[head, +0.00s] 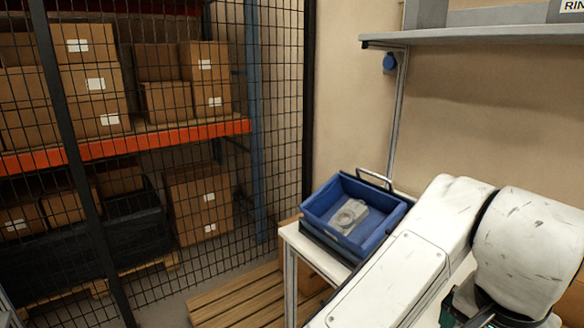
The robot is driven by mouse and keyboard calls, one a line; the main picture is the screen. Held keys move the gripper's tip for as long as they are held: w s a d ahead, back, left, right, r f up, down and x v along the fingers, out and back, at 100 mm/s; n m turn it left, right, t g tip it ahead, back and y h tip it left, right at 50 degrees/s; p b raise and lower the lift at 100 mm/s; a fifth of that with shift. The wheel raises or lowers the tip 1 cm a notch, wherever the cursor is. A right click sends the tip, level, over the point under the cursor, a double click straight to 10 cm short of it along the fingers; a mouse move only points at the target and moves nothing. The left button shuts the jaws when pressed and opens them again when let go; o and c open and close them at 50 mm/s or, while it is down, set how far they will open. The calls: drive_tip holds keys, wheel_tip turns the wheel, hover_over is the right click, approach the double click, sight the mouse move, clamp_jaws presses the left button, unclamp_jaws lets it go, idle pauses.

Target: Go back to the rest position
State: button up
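My white arm links cross the lower right of the head view and cover much of the white table (291,236). A blue bin (318,203) stands at the table's far left corner.
A black wire mesh fence (309,110) stands at the left, with orange-beamed shelves (150,138) of cardboard boxes behind it. A wooden pallet (240,300) lies on the floor left of the table. A grey shelf (470,36) hangs above the table at the right.

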drive_tip(key=w+d+f+n+t+h, duration=0.15)
drive_tip(key=d+h, duration=0.25)
drive_tip(key=d, duration=0.7)
wheel_tip(320, 180, down, 8)
drive_tip(key=s+d+n+t, duration=0.2)
drive_tip(key=n, duration=0.2)
drive_tip(key=s+a+f+n+g+y, duration=0.2)
drive_tip(key=s+a+f, duration=0.3)
drive_tip(key=s+f, duration=0.5)
drive_tip(key=s+a+f+n+g+y, duration=0.2)
drive_tip(key=s+a+f, duration=0.3)
drive_tip(key=s+f, duration=0.4)
wheel_tip(320, 180, down, 2)
drive_tip(key=shift+s+f+n+y, duration=0.2)
drive_tip(key=shift+s+n+y, duration=0.15)
drive_tip(key=shift+n+y, duration=0.45)
